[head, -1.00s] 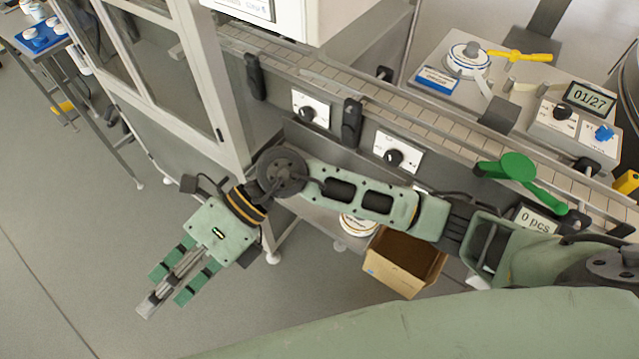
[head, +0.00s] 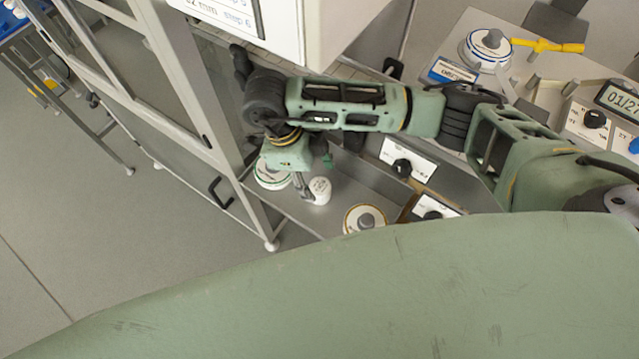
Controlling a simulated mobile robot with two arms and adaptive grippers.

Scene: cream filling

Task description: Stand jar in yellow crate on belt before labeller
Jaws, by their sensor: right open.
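My right gripper (head: 305,188) points down over the lower shelf under the line. It is open, but its fingers are small and partly hidden by its own body. A small white cylindrical item (head: 320,191) is close beside its fingertips; I cannot tell whether they touch, or whether it is a jar. The conveyor belt (head: 345,72) is mostly hidden behind my right arm. I cannot make out the yellow crate, and my left gripper is not in view.
Round discs like label reels, one (head: 271,175) beside the gripper and one (head: 364,219) farther right, are on the grey shelf (head: 335,205). The glass-doored cabinet frame (head: 200,130) stands close on the left. Dial panels (head: 405,163) line the conveyor side.

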